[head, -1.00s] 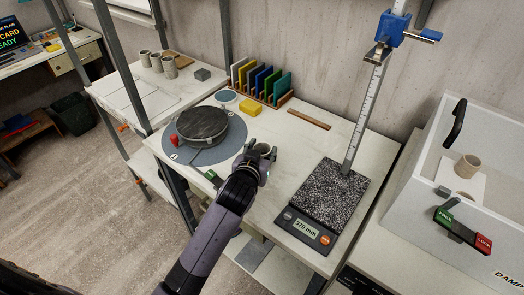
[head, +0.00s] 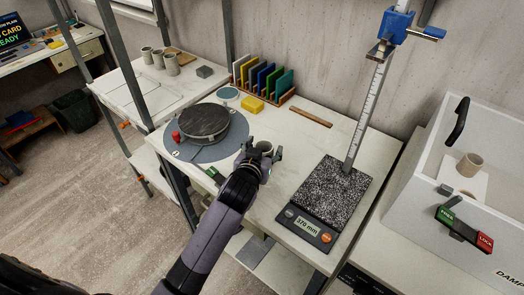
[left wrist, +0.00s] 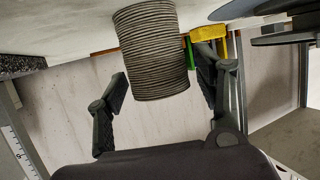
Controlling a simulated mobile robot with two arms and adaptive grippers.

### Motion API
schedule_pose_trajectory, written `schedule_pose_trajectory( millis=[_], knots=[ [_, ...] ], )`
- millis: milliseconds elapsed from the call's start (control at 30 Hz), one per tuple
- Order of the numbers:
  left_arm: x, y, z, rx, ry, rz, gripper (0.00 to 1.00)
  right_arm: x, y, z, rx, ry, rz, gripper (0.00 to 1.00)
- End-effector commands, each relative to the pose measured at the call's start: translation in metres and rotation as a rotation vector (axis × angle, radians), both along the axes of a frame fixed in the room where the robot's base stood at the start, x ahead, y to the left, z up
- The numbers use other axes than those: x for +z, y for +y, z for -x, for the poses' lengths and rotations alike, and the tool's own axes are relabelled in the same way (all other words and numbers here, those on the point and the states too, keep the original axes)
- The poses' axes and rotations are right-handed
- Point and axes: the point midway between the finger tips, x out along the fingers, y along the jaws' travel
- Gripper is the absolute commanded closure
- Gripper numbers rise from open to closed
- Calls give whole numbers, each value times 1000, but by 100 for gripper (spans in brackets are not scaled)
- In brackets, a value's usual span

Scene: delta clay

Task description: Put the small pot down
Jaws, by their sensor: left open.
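The small pot (head: 264,147), a grey ridged cylinder, stands upright on the white worktable (head: 262,205), just right of the round turntable. My left gripper (head: 261,152) is open around the pot. In the wrist view the fingers of my left gripper (left wrist: 163,85) stand apart from the pot on both sides. The lower part of the pot is hidden in the head view. My right gripper is not in view.
Left of the pot is the turntable (head: 203,121) on a grey disc with a red knob. Right is a speckled plate (head: 326,192) with a tall ruler post (head: 366,115). Behind stand coloured cards (head: 265,82) and a yellow block (head: 252,104). A white damp box (head: 433,165) is far right.

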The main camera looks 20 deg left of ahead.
Motion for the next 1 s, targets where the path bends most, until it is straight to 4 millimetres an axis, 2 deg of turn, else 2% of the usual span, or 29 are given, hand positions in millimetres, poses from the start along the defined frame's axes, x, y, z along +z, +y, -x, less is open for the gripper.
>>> schedule_pose_trajectory(
  millis=[167,500,633,800,1000],
  knots=[
    [6,-1,14,-1,0,1,38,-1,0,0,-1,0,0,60],
    [29,-4,78,0,0,2,38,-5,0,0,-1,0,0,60],
    [36,-5,97,0,0,2,38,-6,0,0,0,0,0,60],
    [42,-5,110,-1,0,1,38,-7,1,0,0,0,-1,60],
    [43,-5,113,0,-1,0,38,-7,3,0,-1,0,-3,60]
  ],
)
